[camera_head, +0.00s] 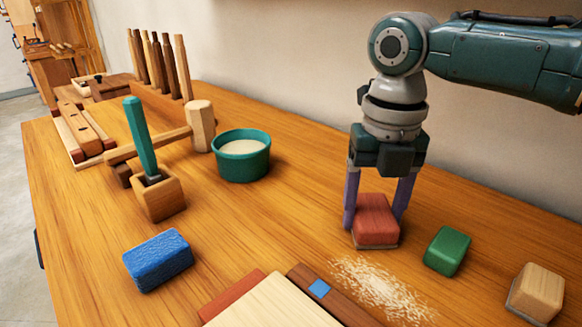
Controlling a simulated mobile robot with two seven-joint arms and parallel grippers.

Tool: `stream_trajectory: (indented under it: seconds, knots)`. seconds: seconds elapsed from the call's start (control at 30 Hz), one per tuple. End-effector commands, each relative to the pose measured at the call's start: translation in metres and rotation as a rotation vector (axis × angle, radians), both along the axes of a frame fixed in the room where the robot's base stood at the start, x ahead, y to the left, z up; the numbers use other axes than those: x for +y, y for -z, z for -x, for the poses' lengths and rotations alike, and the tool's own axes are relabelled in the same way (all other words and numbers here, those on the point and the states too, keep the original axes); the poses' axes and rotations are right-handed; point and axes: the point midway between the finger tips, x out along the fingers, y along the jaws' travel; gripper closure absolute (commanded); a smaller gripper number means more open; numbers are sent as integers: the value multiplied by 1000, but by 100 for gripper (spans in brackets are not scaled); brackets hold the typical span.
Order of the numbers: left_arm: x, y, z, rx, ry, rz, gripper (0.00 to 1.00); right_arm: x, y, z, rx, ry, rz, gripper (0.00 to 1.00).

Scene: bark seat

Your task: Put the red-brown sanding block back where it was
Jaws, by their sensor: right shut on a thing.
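The red-brown sanding block (375,218) is at the right middle of the bench, with a pale layer along its bottom edge. My right gripper (376,210) points straight down, with its two purple fingers on the left and right sides of the block. It is shut on the block. The block is at or very near the bench top; I cannot tell whether it touches. A patch of pale sawdust (382,288) lies on the bench just in front of it. My left gripper is not in view.
A green block (447,251) and a tan block (536,293) stand to the right. A blue block (157,260), a teal bowl (243,158), a mallet (199,127) and a teal-handled tool in a wooden holder (158,197) are left. A pale board (272,305) lies at the front.

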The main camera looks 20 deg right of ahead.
Motion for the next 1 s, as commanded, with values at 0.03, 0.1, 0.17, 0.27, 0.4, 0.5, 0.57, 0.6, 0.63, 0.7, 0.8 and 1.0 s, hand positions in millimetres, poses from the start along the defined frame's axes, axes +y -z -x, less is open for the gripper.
stream_trajectory:
  seconds: [0.03, 0.1, 0.17, 0.27, 0.4, 0.5, 0.57, 0.6, 0.63, 0.7, 0.8, 1.0]
  knots:
    - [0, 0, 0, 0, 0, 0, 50, 0, -1, 0, -1, 0, 0, 84]
    - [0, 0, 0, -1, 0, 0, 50, 0, 0, 0, -1, 0, 0, 84]
    - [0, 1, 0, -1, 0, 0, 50, 0, 2, 0, 0, 0, 0, 84]
    - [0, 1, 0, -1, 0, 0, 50, 0, 3, 0, 0, 0, 0, 28]
    - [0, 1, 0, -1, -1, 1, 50, 0, 2, 0, 0, 0, 0, 12]
    - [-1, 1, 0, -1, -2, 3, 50, 0, 2, 0, 0, 0, 0, 2]
    - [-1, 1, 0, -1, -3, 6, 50, 0, 2, 0, 0, 0, 0, 2]
    - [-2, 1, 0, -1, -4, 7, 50, 0, 2, 0, 0, 0, 0, 2]
    - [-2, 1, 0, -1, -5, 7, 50, 0, 2, 0, 0, 0, 0, 2]
    - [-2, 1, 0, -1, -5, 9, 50, 0, 2, 0, 0, 0, 0, 2]
    - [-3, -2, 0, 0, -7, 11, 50, 0, -3, 0, -1, 0, 0, 2]
    - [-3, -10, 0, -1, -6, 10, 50, -1, -38, -1, -5, -1, 2, 2]
